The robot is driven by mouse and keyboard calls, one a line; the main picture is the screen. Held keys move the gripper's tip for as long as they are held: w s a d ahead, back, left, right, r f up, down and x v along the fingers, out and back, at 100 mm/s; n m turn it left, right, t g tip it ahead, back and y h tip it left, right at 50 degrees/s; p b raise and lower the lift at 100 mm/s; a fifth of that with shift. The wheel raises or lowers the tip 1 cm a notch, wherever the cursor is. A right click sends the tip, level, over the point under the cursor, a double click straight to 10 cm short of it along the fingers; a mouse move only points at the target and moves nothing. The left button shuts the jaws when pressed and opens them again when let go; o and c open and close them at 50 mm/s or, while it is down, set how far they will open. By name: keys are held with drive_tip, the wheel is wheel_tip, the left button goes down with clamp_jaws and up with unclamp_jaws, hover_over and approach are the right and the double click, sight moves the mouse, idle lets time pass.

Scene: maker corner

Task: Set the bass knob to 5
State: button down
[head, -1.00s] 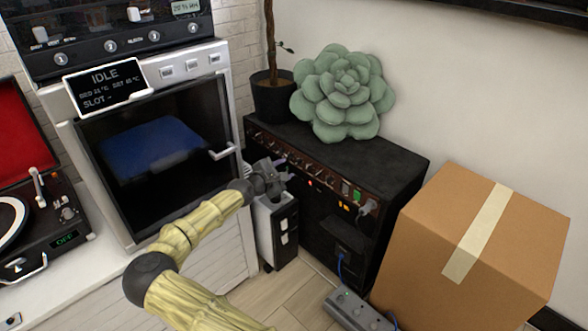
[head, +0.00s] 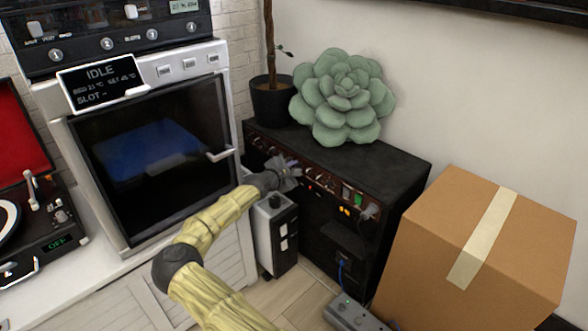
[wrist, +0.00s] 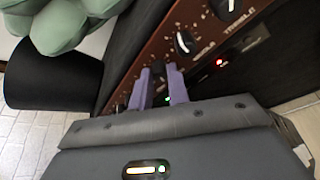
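The black amplifier (head: 390,165) has a brown control panel with a row of knobs, which also shows in the wrist view (wrist: 150,50). My gripper (head: 290,165) is at this panel, near its left-middle part. In the wrist view, the two purple fingers of my gripper (wrist: 159,75) reach the panel on either side of a dark knob (wrist: 158,69). I cannot tell whether they touch it. Another knob (wrist: 183,42) with a white pointer is just right of the fingers. The label near the right reads "TREBLE". The bass label and the straddled knob's pointer cannot be made out.
A green succulent-shaped cushion (head: 343,98) and a dark plant pot (head: 271,100) stand on the amplifier. A white and black box-shaped unit (head: 277,235) is below my gripper. A cardboard box (head: 480,240) is at right, an oven-like machine (head: 150,150) at left.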

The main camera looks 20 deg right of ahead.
drive_tip(key=shift+s+m+t+p, duration=0.1)
drive_tip(key=shift+m+t+p, duration=0.2)
drive_tip(key=shift+p, duration=0.15)
drive_tip(key=m+t+h+b, duration=0.1)
drive_tip(key=m+b, duration=0.1)
drive_tip(key=m, duration=0.3)
drive_tip(key=f+m+t+h+b, duration=0.1)
drive_tip(key=m+h+b, duration=0.1)
drive_tip(key=m, duration=0.4)
drive_tip(key=m+t+h+b, duration=0.1)
drive_tip(key=m+b, duration=0.1)
drive_tip(key=m, duration=0.3)
drive_tip(key=shift+f+m+t, duration=0.25)
drive_tip(key=shift+m+t, duration=0.05)
drive_tip(key=shift+m, duration=0.1)
idle(0.5)
drive_tip(key=c, duration=1.3)
unclamp_jaws()
drive_tip(key=shift+c, duration=0.2)
drive_tip(key=shift+a, duration=0.15)
